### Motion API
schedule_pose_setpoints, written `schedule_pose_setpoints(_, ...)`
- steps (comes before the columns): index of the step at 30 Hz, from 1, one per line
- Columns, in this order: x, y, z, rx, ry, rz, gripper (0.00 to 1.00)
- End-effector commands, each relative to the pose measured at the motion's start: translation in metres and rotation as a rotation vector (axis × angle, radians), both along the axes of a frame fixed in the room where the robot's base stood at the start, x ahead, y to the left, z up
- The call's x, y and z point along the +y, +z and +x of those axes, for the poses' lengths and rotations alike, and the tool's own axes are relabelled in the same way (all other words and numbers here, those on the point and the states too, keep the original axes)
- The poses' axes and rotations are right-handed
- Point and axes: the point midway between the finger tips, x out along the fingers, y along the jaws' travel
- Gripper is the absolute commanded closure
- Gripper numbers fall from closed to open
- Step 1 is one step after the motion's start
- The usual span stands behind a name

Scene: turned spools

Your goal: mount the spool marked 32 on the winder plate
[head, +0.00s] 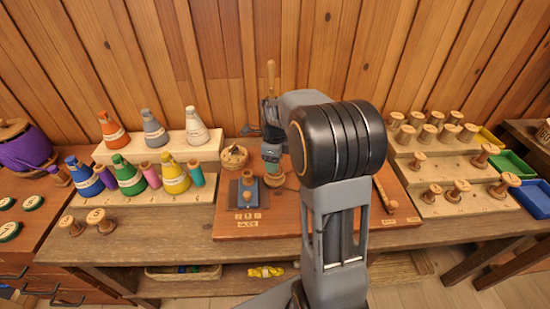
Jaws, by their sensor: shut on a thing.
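My gripper (272,166) points down over the reddish winder board (318,213) in the middle of the bench. It is shut on what looks like a pale wooden spool (276,179), mostly hidden by the gripper; its mark cannot be read. I cannot tell whether this piece touches the board.
Coloured cones (129,176) with pale labels stand on a stepped rack at the left. Two spools (100,220) stand before it. A round wooden container (234,157) is left of my gripper. Green (513,165) and blue bins are far right. My arm hides part of the board.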

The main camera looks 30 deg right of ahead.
Motion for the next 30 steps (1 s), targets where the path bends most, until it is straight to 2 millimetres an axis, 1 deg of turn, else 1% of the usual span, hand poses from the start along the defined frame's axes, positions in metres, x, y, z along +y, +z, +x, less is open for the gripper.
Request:
schedule_pose_setpoints(14,0.0006,-0.0018,0.0001,0.000,0.001,0.000,0.65)
schedule_pose_setpoints(21,0.0014,-0.0078,0.0007,0.001,0.001,0.000,0.65)
schedule_pose_setpoints(30,0.0013,-0.0073,0.0007,0.001,0.001,-0.001,0.65)
